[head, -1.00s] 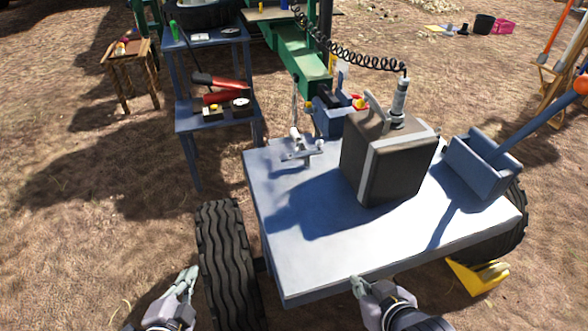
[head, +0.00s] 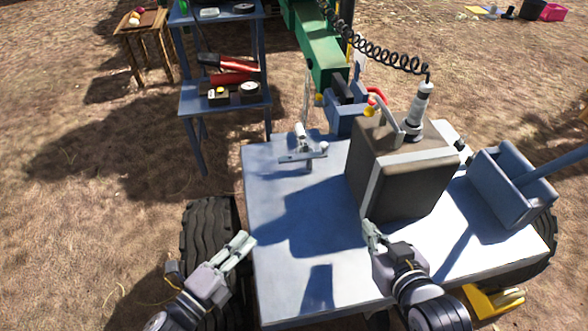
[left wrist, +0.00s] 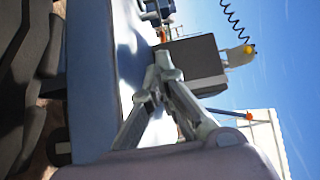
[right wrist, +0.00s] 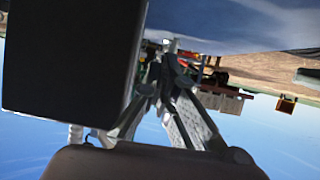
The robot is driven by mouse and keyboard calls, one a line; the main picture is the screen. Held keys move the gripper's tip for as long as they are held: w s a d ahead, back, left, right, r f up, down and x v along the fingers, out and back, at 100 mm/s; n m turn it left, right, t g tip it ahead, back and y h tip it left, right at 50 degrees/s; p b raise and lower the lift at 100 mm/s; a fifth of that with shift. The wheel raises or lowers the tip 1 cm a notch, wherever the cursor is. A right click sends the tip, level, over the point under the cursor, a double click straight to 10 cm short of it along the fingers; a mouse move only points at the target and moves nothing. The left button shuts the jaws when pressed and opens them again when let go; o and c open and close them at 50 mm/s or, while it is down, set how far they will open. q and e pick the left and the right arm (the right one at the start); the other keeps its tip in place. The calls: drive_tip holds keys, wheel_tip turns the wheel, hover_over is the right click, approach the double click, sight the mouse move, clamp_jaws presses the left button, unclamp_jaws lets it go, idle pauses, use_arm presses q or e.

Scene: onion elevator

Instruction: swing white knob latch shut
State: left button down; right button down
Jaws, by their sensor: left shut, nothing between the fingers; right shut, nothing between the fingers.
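A pale metal fitting with a crossbar and a whitish rounded top (head: 300,133) stands near the back left of the blue-grey platform (head: 290,290). I cannot tell for sure that it is the white knob latch, or whether it is open. My left gripper (head: 246,242) is shut and empty at the platform's left edge, apart from the fitting. In the left wrist view its fingertips (left wrist: 163,62) meet. My right gripper (head: 369,228) is shut and empty just in front of the dark box (head: 405,180). Its fingertips (right wrist: 170,52) show beside the box in the right wrist view.
The box carries a grey lever (head: 385,117) and a white cylinder (head: 420,105) with a coiled black cable. A blue-grey open bin (head: 510,190) stands right of it. The platform's front left is clear.

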use_arm(q)
drive_tip(key=shift+w, duration=0.1)
